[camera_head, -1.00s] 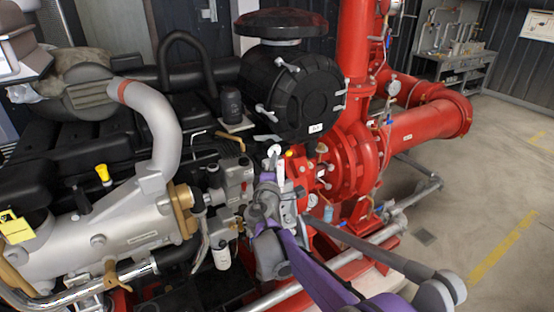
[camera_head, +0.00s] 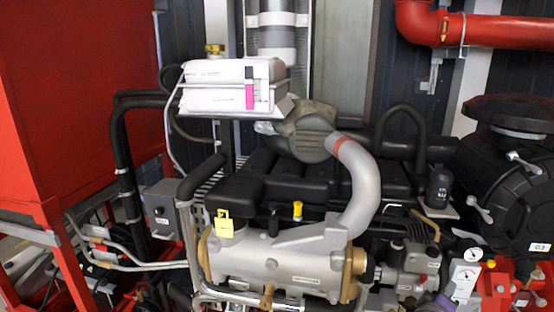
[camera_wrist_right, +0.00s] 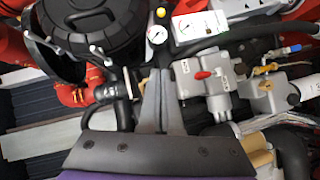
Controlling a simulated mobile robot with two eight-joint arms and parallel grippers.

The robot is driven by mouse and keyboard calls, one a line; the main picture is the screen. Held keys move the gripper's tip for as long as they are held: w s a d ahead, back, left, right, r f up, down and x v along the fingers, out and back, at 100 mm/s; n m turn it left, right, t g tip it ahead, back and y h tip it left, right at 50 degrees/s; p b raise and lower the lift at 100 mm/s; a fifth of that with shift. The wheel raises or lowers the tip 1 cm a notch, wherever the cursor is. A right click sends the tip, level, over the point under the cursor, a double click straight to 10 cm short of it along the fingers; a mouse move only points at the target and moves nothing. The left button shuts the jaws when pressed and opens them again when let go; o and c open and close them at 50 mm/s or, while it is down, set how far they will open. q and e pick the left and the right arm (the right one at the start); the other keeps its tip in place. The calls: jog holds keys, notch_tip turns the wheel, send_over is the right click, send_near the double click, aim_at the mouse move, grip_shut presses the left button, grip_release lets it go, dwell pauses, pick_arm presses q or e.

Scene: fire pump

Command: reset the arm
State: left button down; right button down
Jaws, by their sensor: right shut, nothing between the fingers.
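My right gripper (camera_wrist_right: 160,78) shows in the right wrist view with its two grey fingers together, shut and empty. Its fingertips point toward the engine's valve block (camera_wrist_right: 208,80) and a round pressure gauge (camera_wrist_right: 156,34); I cannot tell whether they touch anything. My left arm and gripper are not in view.
The silver engine manifold (camera_head: 275,265) fills the middle of the head view. A black round housing (camera_head: 500,190) stands at right, a grey control box (camera_head: 160,210) at left. A red tank (camera_head: 75,90) and red pipe (camera_head: 500,30) bound the space. Little free room shows.

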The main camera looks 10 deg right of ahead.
jog(key=s+a+f+m+y, duration=0.1)
jog(key=s+a+f+y, duration=0.2)
jog(key=a, duration=0.8)
jog(key=s+a+f+m+g+y, duration=0.1)
jog(key=s+a+f+y, duration=0.3)
jog(key=a, duration=0.7)
jog(key=s+a+f+m+g+y, duration=0.1)
jog(key=s+a+f+y, duration=0.2)
jog(key=a+f+y, duration=0.3)
jog(key=a+f, duration=0.3)
jog(key=a, duration=0.2)
jog(key=shift+s+y, duration=0.2)
jog(key=shift+y, duration=0.1)
